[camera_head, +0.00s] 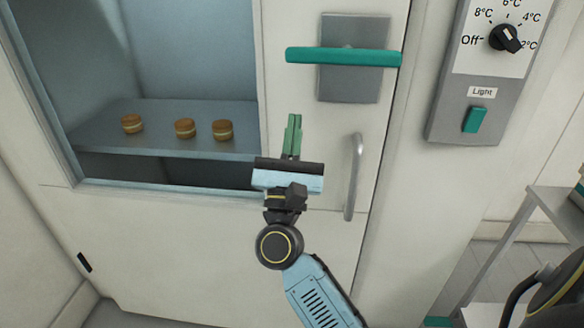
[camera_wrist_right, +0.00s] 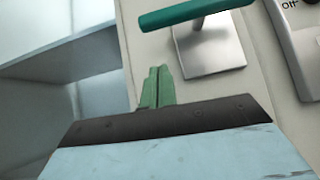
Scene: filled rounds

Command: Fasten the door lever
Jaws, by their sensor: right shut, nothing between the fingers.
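The door lever (camera_head: 340,56) is a teal bar lying about level across a grey square plate (camera_head: 354,88) on the white door (camera_head: 235,225). It also shows at the top of the right wrist view (camera_wrist_right: 190,12). My right gripper (camera_head: 293,118) has green fingers, shut and empty. It is below and left of the lever in the head view, apart from it, in front of the door between the window and the vertical handle. Its fingers also show in the right wrist view (camera_wrist_right: 158,72), below the lever. My left gripper is not in view.
A vertical metal handle (camera_head: 354,178) stands out from the door, right of my right gripper. Several filled rounds (camera_head: 185,128) sit on a shelf behind the window. A control panel (camera_head: 470,110) with a dial is on the right wall. A metal rack (camera_head: 535,225) stands at lower right.

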